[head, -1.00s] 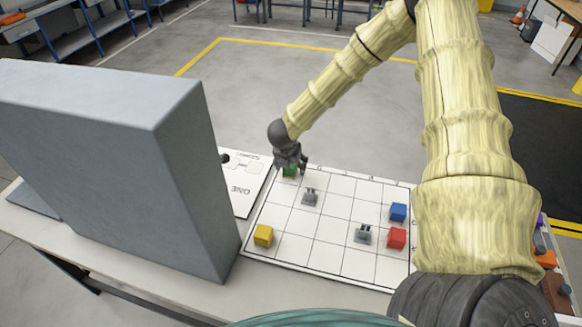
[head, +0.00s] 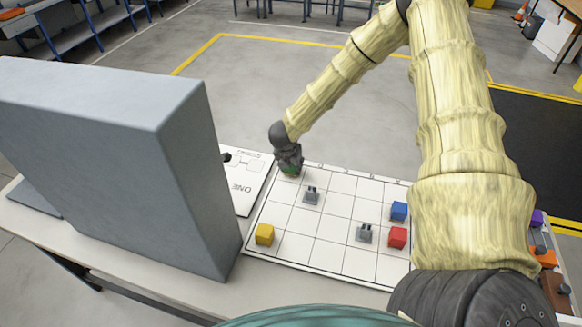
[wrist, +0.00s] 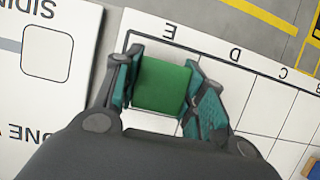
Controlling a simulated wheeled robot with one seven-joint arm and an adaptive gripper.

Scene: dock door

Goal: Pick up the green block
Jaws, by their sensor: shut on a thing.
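The green block (wrist: 161,86) sits between the two fingers of my gripper (wrist: 163,90) in the wrist view, at the board's corner cell by the letter E. My gripper is shut on it. In the head view my gripper (head: 289,168) points down at the far left corner of the white grid board (head: 318,222). Only a small part of the green block (head: 289,172) shows there, mostly hidden by the fingers. I cannot tell whether the block still touches the board.
A yellow block (head: 264,234), a blue block (head: 399,211), a red block (head: 397,237) and two grey pieces (head: 311,195) (head: 364,233) stand on the board. A tall grey box (head: 110,165) stands at the left. A white card (head: 243,180) lies beside the board.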

